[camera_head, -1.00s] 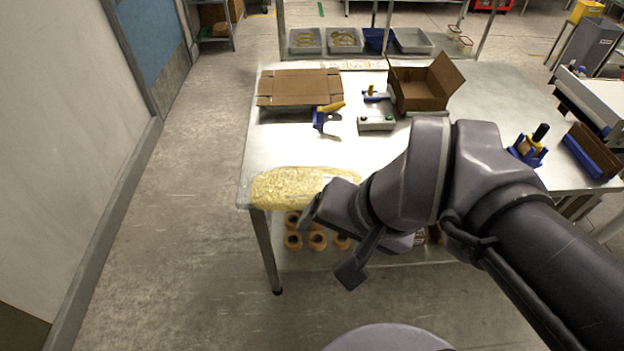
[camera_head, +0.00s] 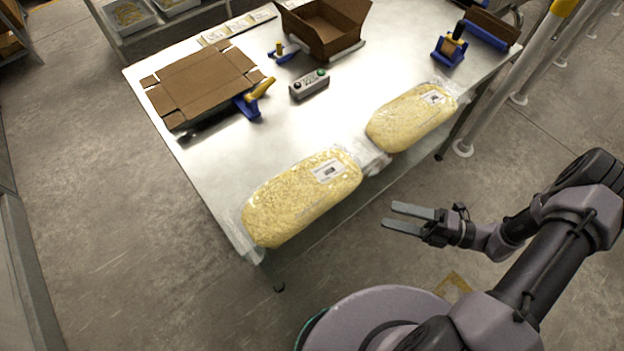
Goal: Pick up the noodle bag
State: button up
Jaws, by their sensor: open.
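Two clear bags of yellow noodles with white labels lie along the near edge of the metal table. The nearer noodle bag (camera_head: 298,200) is at the table's front left corner. The other noodle bag (camera_head: 412,118) lies further right and back, and their wrapper ends meet or nearly meet. My gripper (camera_head: 392,217) is open and empty. It is off the table's near edge, to the right of the nearer bag and below the other one in the picture, apart from both.
On the table (camera_head: 205,175) are a flat cardboard box (camera_head: 200,85), an open carton (camera_head: 325,25), a tape dispenser (camera_head: 254,98), a second dispenser (camera_head: 450,47) and a grey button box (camera_head: 310,84). Metal posts (camera_head: 510,75) stand at the right. The floor around my gripper is clear.

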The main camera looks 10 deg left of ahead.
aim_at(336, 203)
jog(key=a+b, duration=0.2)
jog(key=a, duration=0.6)
jog(key=a+b, duration=0.2)
jog(key=a, duration=0.6)
jog(key=shift+w+f, duration=0.2)
jog(key=shift+d, duration=0.1)
grip_shut()
